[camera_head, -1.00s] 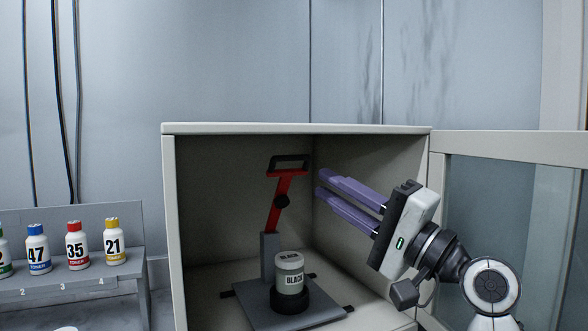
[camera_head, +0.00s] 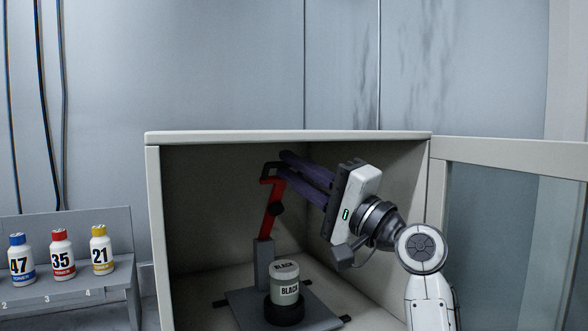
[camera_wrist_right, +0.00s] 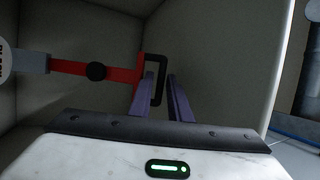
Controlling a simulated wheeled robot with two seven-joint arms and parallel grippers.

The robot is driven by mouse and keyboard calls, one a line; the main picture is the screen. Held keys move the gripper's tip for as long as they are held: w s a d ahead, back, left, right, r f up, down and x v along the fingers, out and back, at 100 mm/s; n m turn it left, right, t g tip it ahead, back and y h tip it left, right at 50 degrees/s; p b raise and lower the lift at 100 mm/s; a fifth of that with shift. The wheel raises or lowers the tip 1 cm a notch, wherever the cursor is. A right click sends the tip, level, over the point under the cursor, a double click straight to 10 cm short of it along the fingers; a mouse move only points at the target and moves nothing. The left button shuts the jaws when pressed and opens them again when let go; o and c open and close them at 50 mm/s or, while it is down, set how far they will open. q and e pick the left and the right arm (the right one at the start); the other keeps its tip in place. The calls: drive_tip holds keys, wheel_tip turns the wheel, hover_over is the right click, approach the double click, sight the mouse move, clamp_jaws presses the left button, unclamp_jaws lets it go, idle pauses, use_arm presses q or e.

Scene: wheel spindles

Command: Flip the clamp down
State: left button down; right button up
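The clamp's red arm (camera_head: 273,208) stands raised, leaning slightly to the right, on a grey post (camera_head: 264,262) inside the box. Its black loop handle (camera_head: 269,168) is at the top and also shows in the right wrist view (camera_wrist_right: 164,80). My right gripper (camera_head: 283,163), with purple fingers, is at the handle. In the wrist view the fingers (camera_wrist_right: 161,84) are apart, with the handle's outer bar appearing between their tips; contact cannot be told. A white jar labelled BLACK (camera_head: 285,284) stands in a black ring on the base plate (camera_head: 245,307). My left gripper is out of view.
The grey box (camera_head: 290,138) encloses the clamp, with its top and side walls close to my right arm. A glass-panelled door (camera_head: 510,240) stands open at right. Numbered bottles (camera_head: 61,255) stand on a shelf (camera_head: 70,283) at left.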

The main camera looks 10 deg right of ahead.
clamp_jaws()
idle(1.3)
